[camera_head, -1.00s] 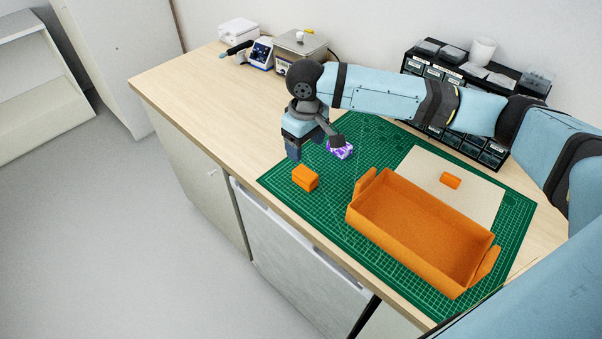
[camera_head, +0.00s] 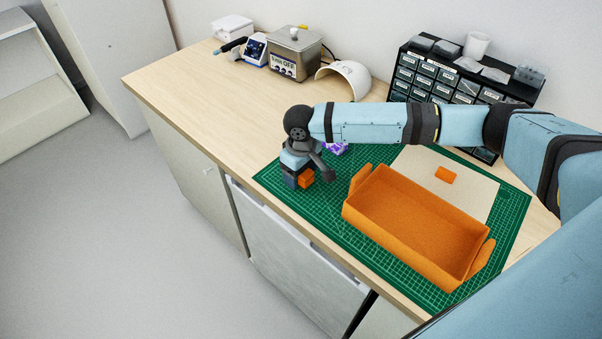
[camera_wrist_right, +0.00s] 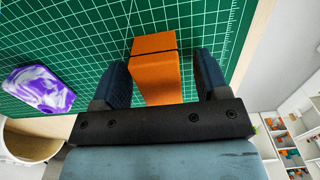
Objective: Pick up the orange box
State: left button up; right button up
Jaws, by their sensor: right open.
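A small orange box (camera_head: 306,180) sits on the green cutting mat near its left corner. My right gripper (camera_head: 309,176) is down over it, its fingers on either side. In the right wrist view the orange box (camera_wrist_right: 154,78) stands between the two dark fingers of the open gripper (camera_wrist_right: 164,78), with a visible gap to the right finger and little or none to the left. The gripper hides part of the box in the head view. My left gripper is not in view.
A large orange tray with handles (camera_head: 400,245) is to the right on the mat (camera_head: 325,222). A second small orange block (camera_head: 446,175) lies on a beige sheet. A purple-and-white block (camera_wrist_right: 38,88) is near the gripper. Black drawers (camera_head: 425,82) stand behind.

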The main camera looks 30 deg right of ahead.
jog(key=shift+c, duration=0.5)
jog(key=c, duration=0.9)
